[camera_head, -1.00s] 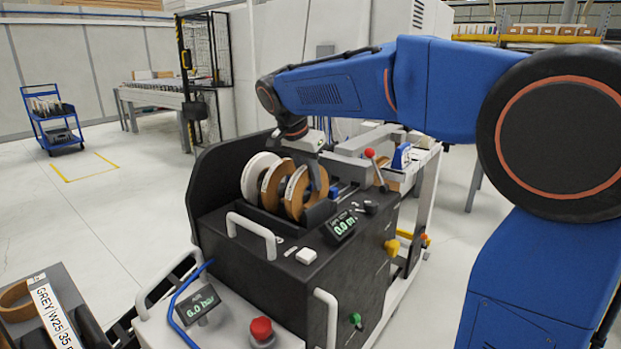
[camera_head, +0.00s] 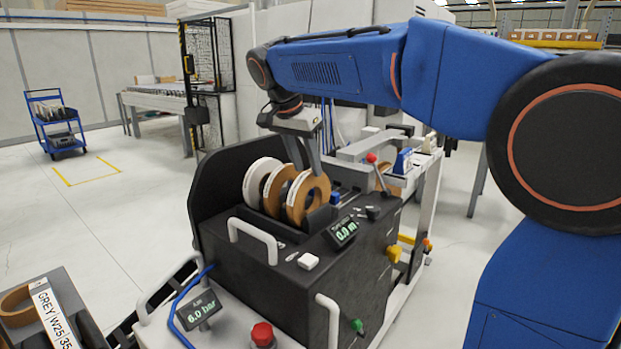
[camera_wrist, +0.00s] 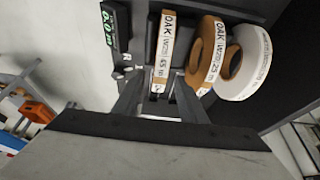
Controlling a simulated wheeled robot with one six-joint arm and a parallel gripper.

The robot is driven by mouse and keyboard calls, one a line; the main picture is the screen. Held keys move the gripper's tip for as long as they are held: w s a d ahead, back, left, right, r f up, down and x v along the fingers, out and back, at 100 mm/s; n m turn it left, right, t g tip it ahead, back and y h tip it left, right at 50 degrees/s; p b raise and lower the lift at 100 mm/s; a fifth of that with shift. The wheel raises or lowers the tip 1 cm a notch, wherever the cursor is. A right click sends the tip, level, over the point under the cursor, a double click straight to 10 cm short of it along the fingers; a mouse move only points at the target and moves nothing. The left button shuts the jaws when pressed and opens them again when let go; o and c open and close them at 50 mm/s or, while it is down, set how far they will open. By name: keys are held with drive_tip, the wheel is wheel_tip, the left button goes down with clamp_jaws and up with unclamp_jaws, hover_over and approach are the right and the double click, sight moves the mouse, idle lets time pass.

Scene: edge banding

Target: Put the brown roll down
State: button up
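The brown roll with an OAK label (camera_head: 323,196) stands upright as the front roll in the slotted holder on top of the black machine (camera_head: 250,243). In the wrist view this roll (camera_wrist: 166,45) shows edge-on with its label towards me. My gripper (camera_head: 308,167) is above it, fingers pointing down. In the wrist view my gripper (camera_wrist: 158,88) is open, with one finger to each side of the roll's line and a gap visible between. The fingertips are close to the roll's upper edge; whether they still overlap it is hard to tell.
A second brown OAK roll (camera_wrist: 207,57) and a white roll (camera_wrist: 243,62) stand close beside it. A red-knobbed lever (camera_head: 372,158) and a length display (camera_head: 341,232) are near the holder. A dark curved guard (camera_head: 213,177) rises behind the rolls.

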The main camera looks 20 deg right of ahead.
drive_tip(key=shift+v, duration=2.7)
drive_tip(key=s+d+f+n+y, duration=0.1)
drive_tip(key=s+d+f+n, duration=0.2)
drive_tip(key=s+f, duration=0.6)
drive_tip(key=s+d+f+n+t+y, duration=0.1)
drive_tip(key=s+d+f+n, duration=0.3)
drive_tip(key=s+f, duration=0.5)
drive_tip(key=s+d+f+n+t+y, duration=0.1)
drive_tip(key=s+d+f+n, duration=0.2)
drive_tip(key=s+f, duration=0.6)
drive_tip(key=s, duration=0.3)
drive_tip(key=shift+s+d+f+n+y, duration=0.2)
drive_tip(key=shift+s+d+n+y, duration=0.15)
drive_tip(key=shift+n+y, duration=0.05)
